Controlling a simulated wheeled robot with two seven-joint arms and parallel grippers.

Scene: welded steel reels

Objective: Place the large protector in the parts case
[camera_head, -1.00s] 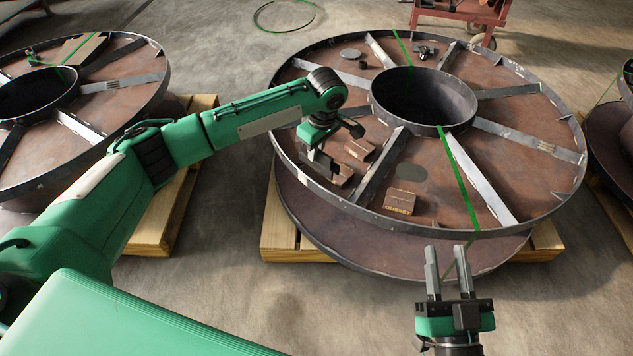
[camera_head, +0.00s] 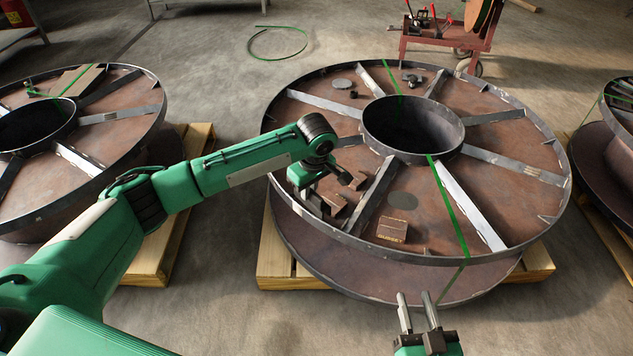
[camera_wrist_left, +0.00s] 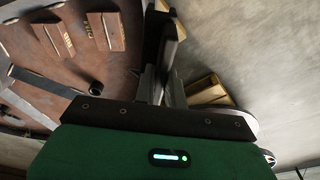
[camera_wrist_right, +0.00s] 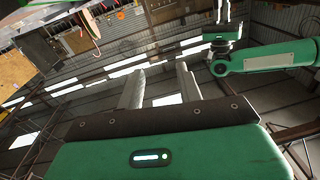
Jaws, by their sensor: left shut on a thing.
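My left gripper (camera_head: 316,204) is low inside the near-left rim of the middle reel. It is shut on a dark upright piece (camera_wrist_left: 158,32) in the left wrist view. I cannot tell whether this piece is the large protector. A brown box with a label (camera_head: 392,231) sits farther right on the reel. I cannot identify the parts case for certain. My right gripper (camera_head: 415,298) is open and empty in front of the reel.
The middle reel (camera_head: 510,150) has a raised rim, radial steel bars and a wide hub hole (camera_head: 412,128). A green strap (camera_head: 455,215) crosses it. Wooden pallets (camera_head: 275,262) stick out below. More reels flank it, and a red cart (camera_head: 450,40) stands behind.

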